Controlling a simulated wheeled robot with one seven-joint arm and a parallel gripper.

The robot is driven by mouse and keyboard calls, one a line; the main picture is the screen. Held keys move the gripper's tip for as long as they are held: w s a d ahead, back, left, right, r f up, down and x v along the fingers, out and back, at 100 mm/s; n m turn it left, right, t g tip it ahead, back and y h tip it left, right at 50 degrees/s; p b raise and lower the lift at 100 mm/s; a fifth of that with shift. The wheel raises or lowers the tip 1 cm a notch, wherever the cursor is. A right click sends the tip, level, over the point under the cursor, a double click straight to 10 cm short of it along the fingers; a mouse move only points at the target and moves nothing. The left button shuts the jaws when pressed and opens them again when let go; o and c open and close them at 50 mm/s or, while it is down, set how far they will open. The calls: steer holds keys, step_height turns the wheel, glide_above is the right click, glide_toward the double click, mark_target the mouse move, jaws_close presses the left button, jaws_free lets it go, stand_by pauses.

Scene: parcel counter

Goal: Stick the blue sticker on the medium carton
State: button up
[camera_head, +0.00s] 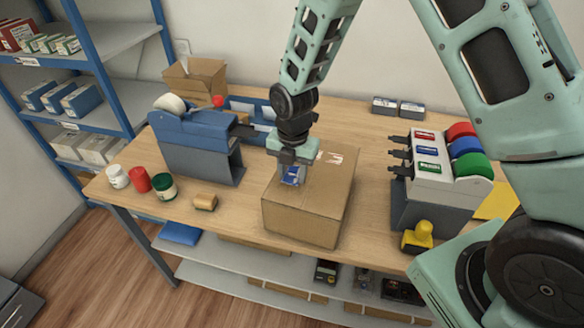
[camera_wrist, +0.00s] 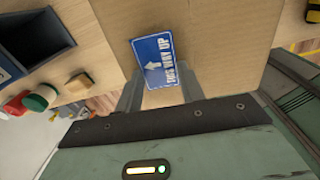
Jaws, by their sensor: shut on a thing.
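The medium carton (camera_head: 305,215) is a closed brown box on the wooden counter; a white label shows at the back of its top. Its brown surface also fills the upper part of the wrist view (camera_wrist: 235,35). My gripper (camera_head: 290,177) is over the left part of the carton's top, pointing down. It is shut on the blue sticker (camera_head: 291,176), seen in the wrist view (camera_wrist: 155,62) with a white arrow and "THIS WAY UP". The sticker's lower edge is between the fingers (camera_wrist: 160,95). I cannot tell whether the sticker touches the carton.
A grey dispenser (camera_head: 432,190) with red, blue and green rolls stands right of the carton, a yellow stamp-like object (camera_head: 419,237) before it. Left are a blue machine (camera_head: 195,145), several small jars (camera_head: 140,180) and a wooden-handled block (camera_head: 205,201). An open carton (camera_head: 196,80) stands behind.

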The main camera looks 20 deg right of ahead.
mark_target(292, 178)
steer(key=shift+f, duration=0.45)
steer(key=o, duration=0.7)
steer(key=shift+r, duration=0.1)
steer(key=shift+r+p, duration=1.95)
steer(key=shift+r, duration=0.75)
steer(key=shift+r, duration=0.1)
